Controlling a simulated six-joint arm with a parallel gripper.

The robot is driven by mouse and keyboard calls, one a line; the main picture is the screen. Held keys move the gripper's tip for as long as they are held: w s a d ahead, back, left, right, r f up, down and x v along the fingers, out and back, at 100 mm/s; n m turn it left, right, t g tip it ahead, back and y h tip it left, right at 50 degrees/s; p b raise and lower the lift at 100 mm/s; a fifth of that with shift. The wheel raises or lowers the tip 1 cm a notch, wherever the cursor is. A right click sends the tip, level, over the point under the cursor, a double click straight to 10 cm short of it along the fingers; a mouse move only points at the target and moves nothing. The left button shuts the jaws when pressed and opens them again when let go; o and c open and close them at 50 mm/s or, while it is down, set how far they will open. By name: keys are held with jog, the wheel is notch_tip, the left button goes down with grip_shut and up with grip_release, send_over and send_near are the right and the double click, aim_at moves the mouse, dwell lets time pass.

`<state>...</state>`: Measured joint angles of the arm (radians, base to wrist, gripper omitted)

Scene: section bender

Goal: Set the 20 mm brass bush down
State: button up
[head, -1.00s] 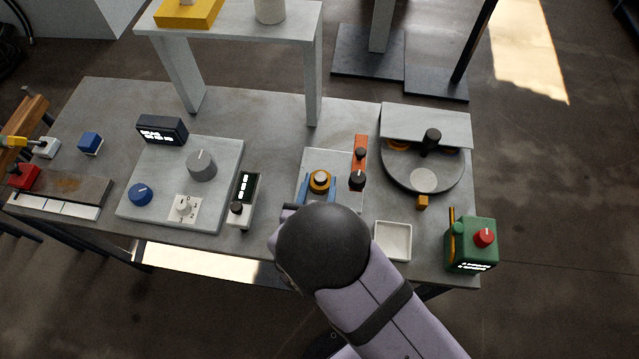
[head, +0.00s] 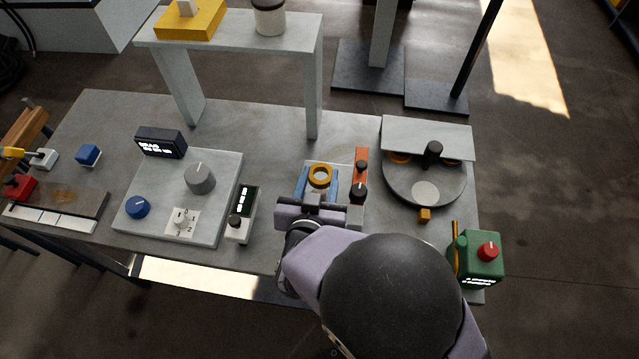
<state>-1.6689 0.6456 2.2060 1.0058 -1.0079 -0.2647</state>
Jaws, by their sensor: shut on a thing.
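The 20 mm brass bush (head: 320,173) shows as a brass-coloured ring in the middle of the head view. My gripper (head: 319,180) is shut on it, with one blue finger on its left side and one on its right. Pale grey shows through the hole of the ring. The bush appears over a light plate on the bench; whether it touches the plate or hangs above it, I cannot tell. My wrist and arm cover the bench front below it.
An orange unit with black knobs (head: 360,167) stands close right of the bush. Farther right are a round dark turntable (head: 398,190) and a green box with a red knob (head: 480,262). A small display unit (head: 241,205) stands to the left.

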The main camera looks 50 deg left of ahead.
jog(key=shift+r, duration=0.35)
jog(key=shift+w+r, duration=0.1)
jog(key=shift+w, duration=0.05)
jog(key=w+r+b, duration=0.1)
jog(key=w+r, duration=0.3)
jog(key=w, duration=0.4)
jog(key=m+t+h+b, duration=0.2)
jog(key=m+h+b, duration=0.1)
jog(key=b, duration=0.3)
send_over(424, 199)
notch_tip(424, 199, down, 4)
jog(key=shift+f, duration=5.05)
jog(key=shift+b, duration=0.3)
